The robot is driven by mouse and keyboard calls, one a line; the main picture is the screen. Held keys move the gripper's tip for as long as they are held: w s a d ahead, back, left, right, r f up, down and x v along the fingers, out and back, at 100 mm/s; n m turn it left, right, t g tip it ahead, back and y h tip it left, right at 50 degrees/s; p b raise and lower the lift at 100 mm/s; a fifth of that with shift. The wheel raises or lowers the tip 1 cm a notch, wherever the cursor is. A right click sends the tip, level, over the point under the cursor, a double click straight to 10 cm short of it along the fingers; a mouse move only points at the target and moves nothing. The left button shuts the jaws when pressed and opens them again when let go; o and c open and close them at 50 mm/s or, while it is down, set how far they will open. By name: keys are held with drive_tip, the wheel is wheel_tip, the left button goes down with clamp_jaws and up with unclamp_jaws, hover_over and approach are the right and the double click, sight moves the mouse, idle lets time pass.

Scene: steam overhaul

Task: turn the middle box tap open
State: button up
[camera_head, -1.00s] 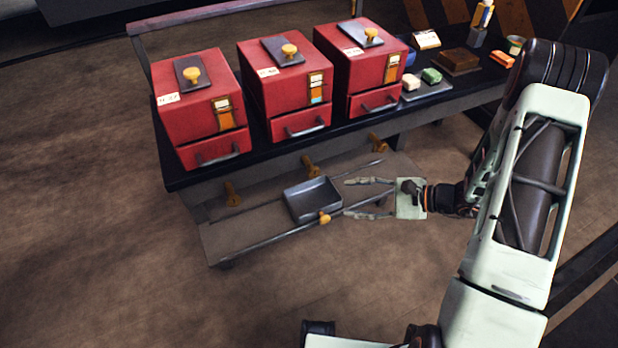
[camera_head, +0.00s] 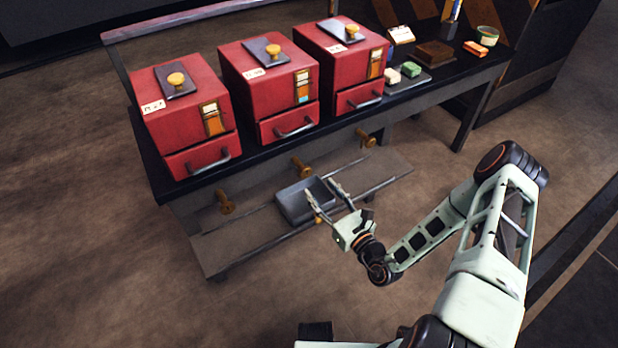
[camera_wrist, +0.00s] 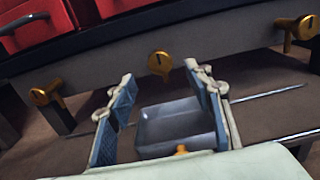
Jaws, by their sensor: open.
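The middle box tap (camera_head: 301,167) is a brass tap on the bench front, below the middle red box (camera_head: 268,85). In the wrist view the tap (camera_wrist: 159,63) shows face-on, straight ahead and between my open fingers in the picture. My gripper (camera_head: 322,190) is open and empty, in front of and below the tap and apart from it. In the wrist view both fingers (camera_wrist: 160,88) frame a grey metal tray (camera_wrist: 175,128) on the lower shelf. The tray (camera_head: 298,207) is partly hidden behind my gripper in the head view.
A left tap (camera_head: 225,202) and a right tap (camera_head: 366,138) flank the middle one. A lower shelf (camera_head: 245,243) with rails juts out beneath. The bench top (camera_head: 150,160) carries three red boxes. Open floor lies in front of the bench.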

sight(307, 173)
drive_tip(key=b+x, duration=0.1)
drive_tip(key=x, duration=0.6)
drive_tip(key=c, duration=1.1)
drive_tip(key=shift+c, duration=0.2)
